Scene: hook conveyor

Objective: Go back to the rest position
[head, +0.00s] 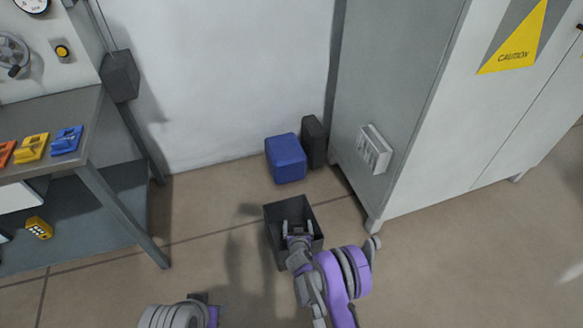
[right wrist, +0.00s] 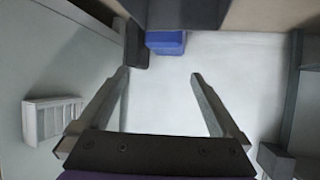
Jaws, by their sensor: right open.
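My right gripper (head: 298,227) shows in the head view in front of a dark open box, with its arm coming up from the bottom. In the right wrist view its two fingers (right wrist: 160,75) stand wide apart with nothing between them. The dark box (head: 279,213) is partly hidden behind the gripper, and I cannot tell whether they touch. Part of my left arm shows at the bottom edge of the head view, but its gripper fingers cannot be made out.
A grey workbench (head: 88,98) with yellow, blue and orange pieces stands at the left. A blue bin (head: 286,158) and a black bin (head: 314,142) stand by the wall. A grey cabinet (head: 400,75) fills the right. Floor is clear between bench and dark box.

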